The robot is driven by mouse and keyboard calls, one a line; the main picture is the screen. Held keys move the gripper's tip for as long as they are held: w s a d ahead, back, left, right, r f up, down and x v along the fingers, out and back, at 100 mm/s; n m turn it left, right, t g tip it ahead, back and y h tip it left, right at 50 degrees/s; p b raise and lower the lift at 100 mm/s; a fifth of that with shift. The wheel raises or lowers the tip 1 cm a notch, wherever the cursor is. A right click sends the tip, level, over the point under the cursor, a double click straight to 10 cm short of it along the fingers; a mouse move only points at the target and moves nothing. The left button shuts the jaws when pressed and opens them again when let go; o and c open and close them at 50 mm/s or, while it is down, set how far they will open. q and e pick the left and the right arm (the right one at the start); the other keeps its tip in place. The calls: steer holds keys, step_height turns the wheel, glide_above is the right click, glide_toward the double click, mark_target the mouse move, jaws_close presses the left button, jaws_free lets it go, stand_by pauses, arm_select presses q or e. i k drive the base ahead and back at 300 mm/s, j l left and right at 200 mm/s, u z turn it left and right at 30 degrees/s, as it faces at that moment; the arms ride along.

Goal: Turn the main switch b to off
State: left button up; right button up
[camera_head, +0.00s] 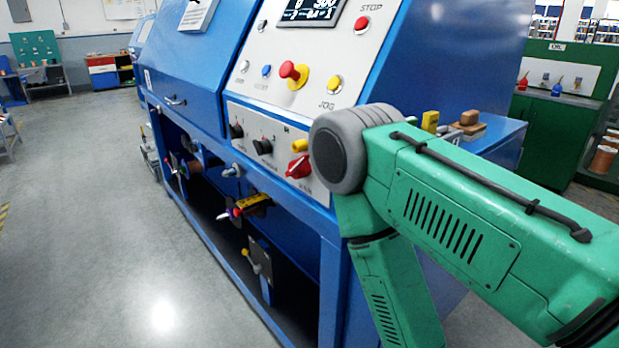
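A red rotary switch (299,167) with a yellow part above it sits at the right end of the lower white panel on the blue machine. It may be main switch b; I can read no such label. Black rotary knobs (262,146) are to its left on the same panel. My green right arm comes in from the right. Its grey joint stands in front of the panel just right of the red switch and hides what lies behind it. The arm then bends down out of the picture. Neither gripper is in view.
The blue machine (190,88) has an upper panel with a red mushroom button (290,71) and a display (311,10). Pulleys and a yellow part (253,202) are in its open lower bay. The grey floor (110,230) at left is clear. A green cabinet (558,135) stands at right.

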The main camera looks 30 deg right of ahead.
mark_target(300, 168)
steer(key=i+z, duration=0.2)
steer(key=z, duration=0.25)
steer(key=i+z, duration=0.15)
steer(key=z, duration=0.35)
steer(key=k+l, duration=0.25)
steer(key=l+u, duration=0.05)
steer(key=l, duration=0.1)
